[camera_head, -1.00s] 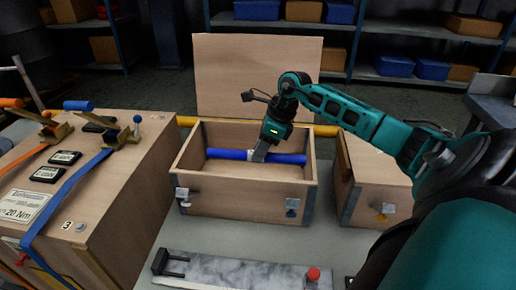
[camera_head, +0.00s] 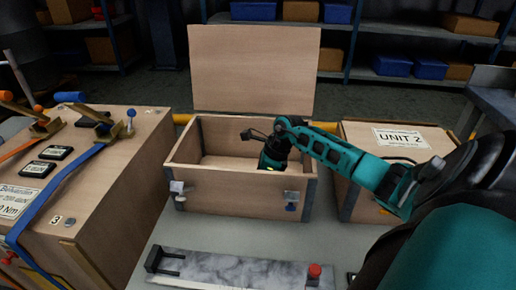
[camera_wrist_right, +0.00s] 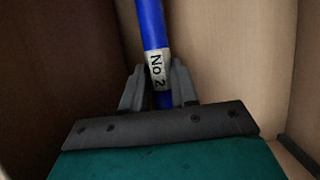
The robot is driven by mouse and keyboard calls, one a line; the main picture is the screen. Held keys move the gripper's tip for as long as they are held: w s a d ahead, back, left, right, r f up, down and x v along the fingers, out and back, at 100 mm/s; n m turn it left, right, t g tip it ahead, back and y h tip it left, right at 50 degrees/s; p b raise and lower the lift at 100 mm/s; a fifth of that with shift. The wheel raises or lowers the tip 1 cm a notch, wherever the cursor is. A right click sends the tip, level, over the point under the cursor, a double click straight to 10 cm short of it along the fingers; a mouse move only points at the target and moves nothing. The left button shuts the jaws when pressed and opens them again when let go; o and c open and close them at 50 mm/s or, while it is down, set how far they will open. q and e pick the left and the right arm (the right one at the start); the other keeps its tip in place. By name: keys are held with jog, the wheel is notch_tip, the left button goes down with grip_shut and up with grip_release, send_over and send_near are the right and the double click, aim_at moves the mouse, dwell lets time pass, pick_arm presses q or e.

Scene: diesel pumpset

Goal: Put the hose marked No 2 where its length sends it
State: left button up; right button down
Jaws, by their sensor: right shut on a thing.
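The blue hose marked No 2 (camera_wrist_right: 152,28) is between the fingers of my right gripper (camera_wrist_right: 158,90). Its white "No 2" label shows just at the jaws in the right wrist view. In the head view my right gripper (camera_head: 272,162) reaches down into the open wooden crate (camera_head: 240,194), and the hose is hidden behind the front wall and my arm. The wrist view shows wooden walls around the hose. Whether the hose touches the crate floor cannot be told. My left gripper is not in view.
The crate's lid (camera_head: 253,68) stands open behind. A closed crate labelled UNIT 2 (camera_head: 398,138) is at the right. A crate marked 3 (camera_head: 105,205) with straps is at the left. A grey marbled plate with a red knob (camera_head: 232,268) lies in front.

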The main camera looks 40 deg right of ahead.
pick_arm(q)
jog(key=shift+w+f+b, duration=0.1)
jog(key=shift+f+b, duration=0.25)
jog(key=shift+b, duration=0.25)
pick_arm(e)
jog(key=shift+f, duration=0.6)
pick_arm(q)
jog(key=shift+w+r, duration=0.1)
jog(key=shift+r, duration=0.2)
pick_arm(e)
jog(key=c, duration=0.9)
grip_release()
jog(key=shift+r+p, duration=0.55)
pick_arm(q)
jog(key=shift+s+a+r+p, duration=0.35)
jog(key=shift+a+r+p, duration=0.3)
jog(key=shift+p, duration=0.95)
pick_arm(e)
jog(key=shift+v, duration=6.1)
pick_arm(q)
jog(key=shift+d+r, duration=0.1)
